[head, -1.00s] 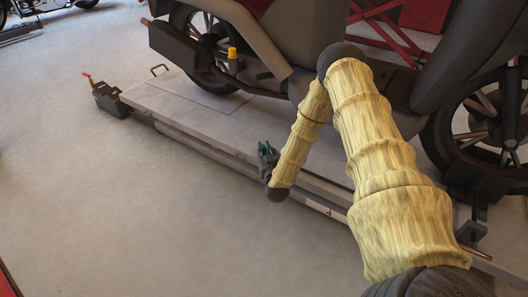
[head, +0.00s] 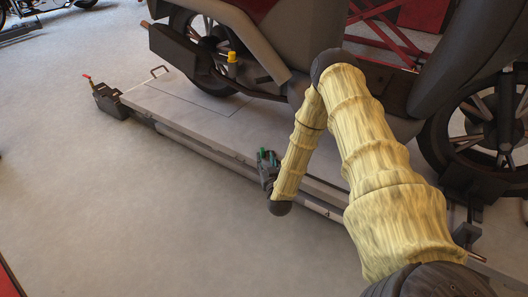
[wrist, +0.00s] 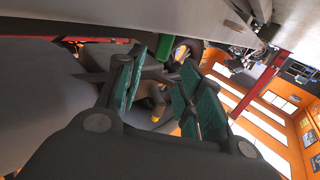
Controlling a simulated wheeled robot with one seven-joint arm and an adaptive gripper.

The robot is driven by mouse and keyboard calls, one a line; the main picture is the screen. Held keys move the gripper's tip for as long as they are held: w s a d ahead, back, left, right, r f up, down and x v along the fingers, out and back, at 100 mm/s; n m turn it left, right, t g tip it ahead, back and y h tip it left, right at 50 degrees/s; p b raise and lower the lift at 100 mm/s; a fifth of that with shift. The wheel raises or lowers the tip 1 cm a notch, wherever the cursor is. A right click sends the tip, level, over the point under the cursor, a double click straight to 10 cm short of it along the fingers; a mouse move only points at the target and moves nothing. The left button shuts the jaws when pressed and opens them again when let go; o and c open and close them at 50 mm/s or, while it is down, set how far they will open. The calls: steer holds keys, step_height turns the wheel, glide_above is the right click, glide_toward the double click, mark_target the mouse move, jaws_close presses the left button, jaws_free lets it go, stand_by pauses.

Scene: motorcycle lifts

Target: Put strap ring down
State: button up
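My gripper (head: 267,160) is in the head view at the end of the cream-sleeved arm, by the near edge of the lift platform (head: 190,107). Its green-padded fingers point up and away. In the wrist view my gripper (wrist: 158,75) has its fingers apart, with a visible gap between them. I cannot make out a strap ring in either view. A small bright green piece (wrist: 181,48) shows near the fingertips in the wrist view; I cannot tell what it is.
A dark motorcycle (head: 285,40) stands on the platform, above and behind my gripper. A yellow-capped item (head: 232,60) is by its wheel. A dark block with a red-tipped lever (head: 110,101) is at the platform's left end. The grey floor (head: 120,210) in front is clear.

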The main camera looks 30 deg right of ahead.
steer(key=s+a+f+n+g+y+p, duration=0.1)
steer(key=s+a+f+g+y, duration=0.3)
steer(key=s+a, duration=0.55)
steer(key=s+a+f+n+g+y+p, duration=0.1)
steer(key=s+a+f+g+y+p, duration=0.15)
steer(key=s+a+f, duration=0.5)
steer(key=s+a+g, duration=0.2)
steer(key=s+g, duration=0.1)
steer(key=s, duration=0.6)
steer(key=s+a+r+n+g, duration=0.1)
steer(key=s+a+g, duration=0.2)
steer(key=s, duration=0.5)
steer(key=s+a+r+n+g+b, duration=0.1)
steer(key=s+a+g, duration=0.2)
steer(key=s, duration=0.6)
steer(key=shift+s+a+g, duration=0.25)
steer(key=shift+s+g, duration=0.05)
steer(key=shift+g, duration=0.25)
